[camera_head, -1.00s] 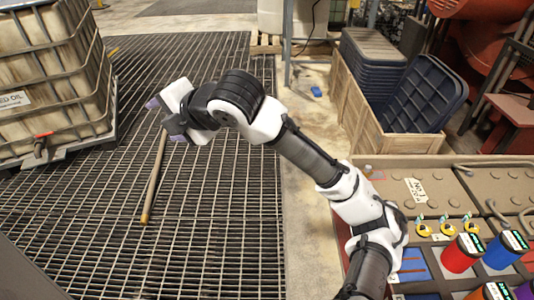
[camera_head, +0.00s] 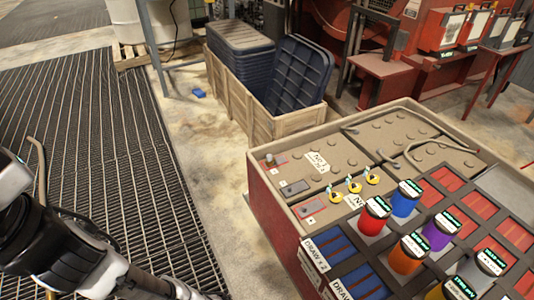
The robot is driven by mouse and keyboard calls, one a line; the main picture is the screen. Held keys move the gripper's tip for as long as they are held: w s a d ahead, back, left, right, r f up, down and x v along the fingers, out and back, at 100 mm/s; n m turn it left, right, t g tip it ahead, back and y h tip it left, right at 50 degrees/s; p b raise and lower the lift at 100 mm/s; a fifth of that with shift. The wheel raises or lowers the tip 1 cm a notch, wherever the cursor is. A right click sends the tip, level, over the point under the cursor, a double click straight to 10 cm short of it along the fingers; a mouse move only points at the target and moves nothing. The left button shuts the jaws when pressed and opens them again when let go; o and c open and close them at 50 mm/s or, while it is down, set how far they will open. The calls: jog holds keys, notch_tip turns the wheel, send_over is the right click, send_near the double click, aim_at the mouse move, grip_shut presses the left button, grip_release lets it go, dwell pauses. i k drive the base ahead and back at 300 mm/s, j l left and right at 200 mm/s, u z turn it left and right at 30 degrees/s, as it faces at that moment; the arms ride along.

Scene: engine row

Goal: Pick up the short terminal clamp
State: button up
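I cannot make out for sure which thing is the short terminal clamp. A dark knob (camera_head: 270,160) stands at the box's left corner. My arm crosses the lower left of the view, well away from the box. My gripper is outside the picture.
Several coloured cans, including a red can (camera_head: 371,221) and a blue can (camera_head: 405,200), stand in a rack right of the yellow pieces. A wooden crate (camera_head: 237,95) with dark blue trays stands behind. A blue item (camera_head: 199,93) lies on the floor. The grating (camera_head: 120,150) is mostly clear.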

aim_at(269, 161)
jog(key=i+j+z, duration=0.1)
jog(key=i+j, duration=0.15)
jog(key=i+j+z, duration=0.1)
jog(key=i+j, duration=0.2)
jog(key=i+j+z, duration=0.15)
jog(key=i+j, duration=0.2)
jog(key=i+j+z, duration=0.1)
jog(key=i+j, duration=0.15)
jog(key=i+j+z, duration=0.1)
jog(key=i+j, duration=0.2)
jog(key=j, duration=0.15)
jog(key=i+j+z, duration=0.1)
jog(key=i+j, duration=0.15)
jog(key=i+j+z, duration=0.15)
jog(key=j, duration=0.4)
jog(key=i+j+z, duration=0.1)
jog(key=i+j, duration=0.15)
jog(key=j, duration=0.15)
